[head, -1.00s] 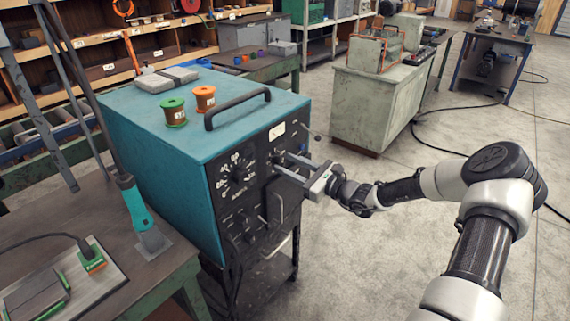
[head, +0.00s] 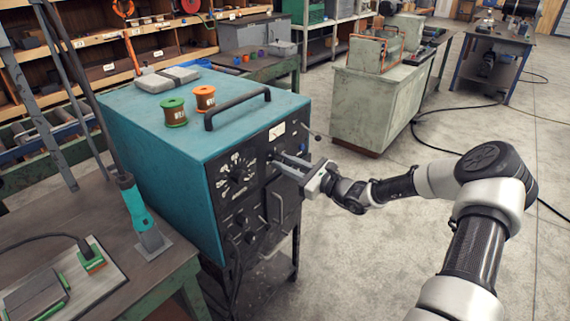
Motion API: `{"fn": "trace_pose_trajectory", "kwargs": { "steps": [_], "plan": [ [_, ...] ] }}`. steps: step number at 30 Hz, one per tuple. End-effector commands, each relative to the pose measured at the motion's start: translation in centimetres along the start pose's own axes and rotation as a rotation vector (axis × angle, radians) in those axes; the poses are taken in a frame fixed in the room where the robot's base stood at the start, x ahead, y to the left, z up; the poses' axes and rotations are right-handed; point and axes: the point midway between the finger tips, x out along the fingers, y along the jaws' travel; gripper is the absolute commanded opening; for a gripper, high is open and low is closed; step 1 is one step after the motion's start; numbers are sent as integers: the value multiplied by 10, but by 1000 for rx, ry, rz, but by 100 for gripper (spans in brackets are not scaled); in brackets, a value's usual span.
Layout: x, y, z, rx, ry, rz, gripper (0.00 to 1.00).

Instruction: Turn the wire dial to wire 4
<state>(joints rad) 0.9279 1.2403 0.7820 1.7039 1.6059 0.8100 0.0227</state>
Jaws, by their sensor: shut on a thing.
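The teal welding machine (head: 165,135) stands on a cart with its dark control panel facing right. A large round dial (head: 238,176) with pale marks around it sits on the panel's left half; its lettering is too small to read. My gripper (head: 279,162) reaches in from the right at the panel's upper middle, right of that dial. Its fingers are closed on a small dark knob (head: 271,154), mostly hidden by them. I cannot tell which setting this knob points to, nor read its label.
Smaller knobs (head: 241,220) and a grey upright handle (head: 277,207) sit lower on the panel. A green spool (head: 175,112), an orange spool (head: 205,98) and a black carry handle (head: 238,108) are on top. Open floor lies to the right.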

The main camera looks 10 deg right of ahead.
Motion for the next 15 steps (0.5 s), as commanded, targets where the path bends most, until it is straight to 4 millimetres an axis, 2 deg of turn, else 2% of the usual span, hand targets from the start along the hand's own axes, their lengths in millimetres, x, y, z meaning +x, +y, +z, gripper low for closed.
{"fn": "trace_pose_trajectory", "kwargs": {
  "steps": [8, 15],
  "plan": [
    [0, 1, -2, -145, 0, 0, 0],
    [0, 2, -4, -362, 1, 0, 0]
  ]
}}
